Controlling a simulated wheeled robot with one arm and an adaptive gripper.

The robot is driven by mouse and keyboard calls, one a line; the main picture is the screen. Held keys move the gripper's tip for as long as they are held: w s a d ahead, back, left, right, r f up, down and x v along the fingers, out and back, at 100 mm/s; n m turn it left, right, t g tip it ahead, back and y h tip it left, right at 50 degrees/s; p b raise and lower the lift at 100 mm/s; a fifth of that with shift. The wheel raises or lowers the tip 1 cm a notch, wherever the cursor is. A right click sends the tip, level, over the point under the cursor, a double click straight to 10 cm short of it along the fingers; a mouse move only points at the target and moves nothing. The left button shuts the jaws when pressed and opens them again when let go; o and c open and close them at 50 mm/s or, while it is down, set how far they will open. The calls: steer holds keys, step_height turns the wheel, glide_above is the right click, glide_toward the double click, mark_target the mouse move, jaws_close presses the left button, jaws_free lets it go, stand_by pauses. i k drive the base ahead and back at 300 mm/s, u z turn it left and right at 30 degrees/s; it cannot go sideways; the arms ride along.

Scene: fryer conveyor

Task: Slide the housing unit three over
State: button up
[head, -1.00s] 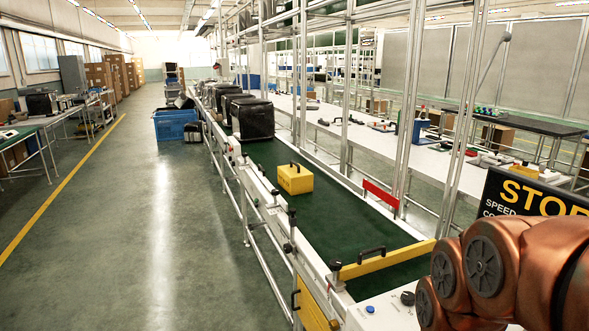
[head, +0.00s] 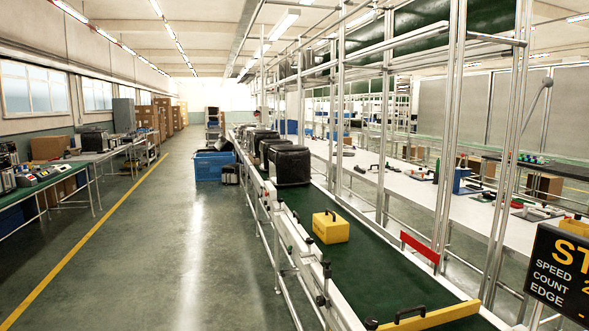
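A yellow box-shaped unit with a dark handle on top (head: 331,228) sits upright on the green conveyor belt (head: 365,268), about midway along its visible length. I cannot tell whether this is the housing unit. Several black box-like units stand farther up the belt, the nearest one (head: 288,166) well behind the yellow box. A yellow bar with a black handle (head: 428,318) crosses the belt's near end. My gripper is not in the head view.
A red bar (head: 420,247) stands at the belt's right edge. A black sign (head: 565,275) is at the lower right. A blue bin (head: 209,165) stands on the floor left of the conveyor. Metal posts line the belt's right side. The aisle at left is clear.

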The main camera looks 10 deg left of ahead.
mark_target(290, 166)
steer(key=u, duration=0.55)
steer(key=k, duration=0.65)
steer(key=u, duration=0.45)
steer(key=i, duration=2.05)
steer(key=z, duration=0.35)
steer(key=i, duration=3.45)
steer(key=u, duration=0.15)
steer(key=i, duration=1.75)
steer(key=u, duration=0.2)
steer(key=i, duration=1.3)
steer(key=u, duration=0.15)
